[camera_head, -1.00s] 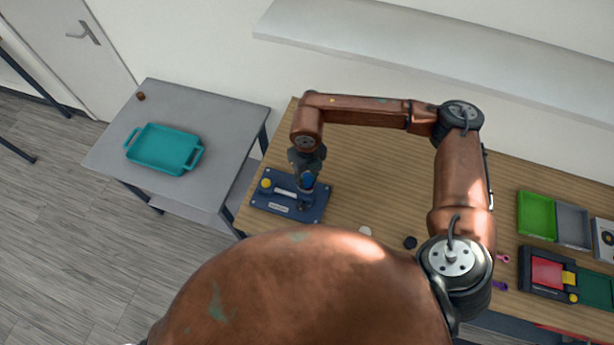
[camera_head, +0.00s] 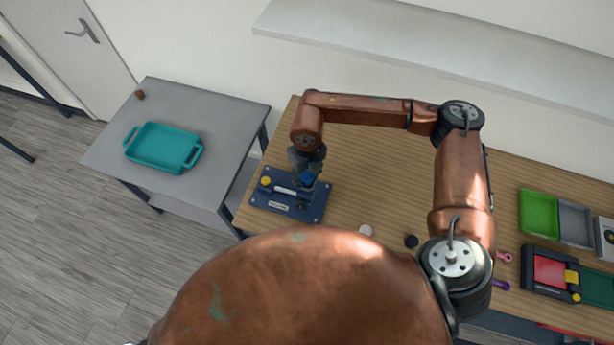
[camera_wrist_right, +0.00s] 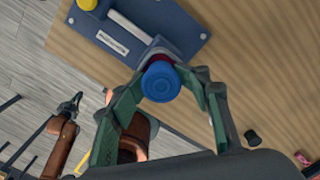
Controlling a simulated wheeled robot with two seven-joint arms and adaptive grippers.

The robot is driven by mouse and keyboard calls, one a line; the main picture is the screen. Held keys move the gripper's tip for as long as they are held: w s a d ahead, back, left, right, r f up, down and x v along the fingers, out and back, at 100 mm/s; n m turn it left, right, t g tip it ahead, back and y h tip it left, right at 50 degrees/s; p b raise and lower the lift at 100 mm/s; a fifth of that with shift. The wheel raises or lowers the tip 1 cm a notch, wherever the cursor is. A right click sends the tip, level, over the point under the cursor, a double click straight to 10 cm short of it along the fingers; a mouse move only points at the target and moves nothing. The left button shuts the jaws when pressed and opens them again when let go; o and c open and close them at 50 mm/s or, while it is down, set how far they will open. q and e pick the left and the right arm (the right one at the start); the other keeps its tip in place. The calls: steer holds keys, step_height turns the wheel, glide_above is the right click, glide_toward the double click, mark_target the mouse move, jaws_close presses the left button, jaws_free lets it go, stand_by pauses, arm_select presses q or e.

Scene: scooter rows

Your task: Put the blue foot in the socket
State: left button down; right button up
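The blue foot (camera_wrist_right: 161,82) is a round blue piece between the fingertips of my right gripper (camera_wrist_right: 163,78), which touch or nearly touch its sides. In the head view the foot (camera_head: 308,177) shows partly behind the right gripper (camera_head: 303,186). It is over the right end of a dark blue base plate (camera_head: 318,211). In the wrist view a red rim and a grey round part show just behind the foot; whether it is seated in the socket is hidden. My left gripper (camera_wrist_right: 72,102) shows small at the left of the wrist view, away from the plate.
A yellow knob (camera_head: 266,182) and a light bar are on the plate's left part. A white disc (camera_head: 366,230) and black piece (camera_head: 411,241) lie on the wooden table (camera_head: 370,165). Trays (camera_head: 538,212) stand at right. A teal tray (camera_head: 163,148) is on the grey table (camera_head: 222,116).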

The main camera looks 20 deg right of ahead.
mark_target(307, 177)
steer(key=shift+o, duration=0.7)
steer(key=shift+d+f, duration=0.1)
steer(key=shift+f, duration=0.4)
steer(key=shift+r, duration=0.25)
steer(key=shift+r+p, duration=0.25)
steer(key=shift+p, duration=0.2)
steer(key=shift+r+p, duration=0.4)
steer(key=shift+r, duration=0.05)
step_height(307, 177, up, 12)
steer(key=b, duration=0.2)
steer(key=shift+f, duration=0.1)
